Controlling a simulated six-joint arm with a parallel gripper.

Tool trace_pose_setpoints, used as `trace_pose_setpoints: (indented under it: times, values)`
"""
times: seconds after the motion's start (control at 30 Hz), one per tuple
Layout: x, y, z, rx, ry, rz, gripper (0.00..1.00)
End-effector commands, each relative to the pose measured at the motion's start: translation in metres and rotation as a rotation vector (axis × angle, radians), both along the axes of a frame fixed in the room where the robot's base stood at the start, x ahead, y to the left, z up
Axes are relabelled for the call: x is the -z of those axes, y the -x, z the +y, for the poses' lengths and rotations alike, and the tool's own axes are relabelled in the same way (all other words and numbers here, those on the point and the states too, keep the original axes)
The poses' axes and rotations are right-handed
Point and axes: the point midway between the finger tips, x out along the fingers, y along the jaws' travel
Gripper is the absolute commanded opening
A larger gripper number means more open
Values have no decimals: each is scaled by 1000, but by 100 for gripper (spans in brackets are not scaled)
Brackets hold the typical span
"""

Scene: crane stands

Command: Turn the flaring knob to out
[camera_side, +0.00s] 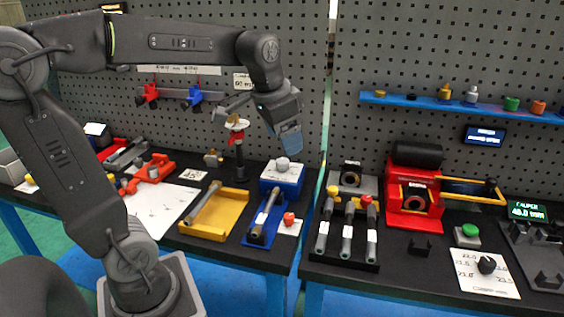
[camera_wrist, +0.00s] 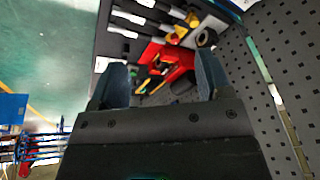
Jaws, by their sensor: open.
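No knob's label is readable as flaring in these views, so I cannot tell which one it is. A round grey knob (camera_side: 283,163) sits on top of a blue box (camera_side: 284,179) on the left bench. A black knob (camera_side: 486,264) stands on a white card with numbers (camera_side: 478,276) on the right bench. My gripper (camera_side: 291,145) is above and close to the blue box, pointing down; contact with the grey knob cannot be told. In the wrist view my gripper (camera_wrist: 162,80) has its two blue fingers wide apart, with no object visibly held between them.
A red machine (camera_side: 413,219) with a black roller and yellow handle stands on the right bench; it also shows in the wrist view (camera_wrist: 174,58). Several grey tubes (camera_side: 347,240) lie left of it. A yellow tray (camera_side: 229,224) lies left. A blue shelf (camera_side: 400,101) crosses the pegboard.

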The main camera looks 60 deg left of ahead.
Motion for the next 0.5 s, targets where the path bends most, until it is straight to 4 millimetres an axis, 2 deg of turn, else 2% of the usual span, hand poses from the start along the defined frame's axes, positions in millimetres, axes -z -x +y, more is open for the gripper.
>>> trace_pose_setpoints:
  times: [0.03,0.2,0.4,0.5]
  values:
    - [0,-20,18,5,-4,34,72]
    - [7,-72,79,58,-7,131,72]
    - [36,-116,160,124,17,230,72]
    - [54,-128,196,156,36,268,72]
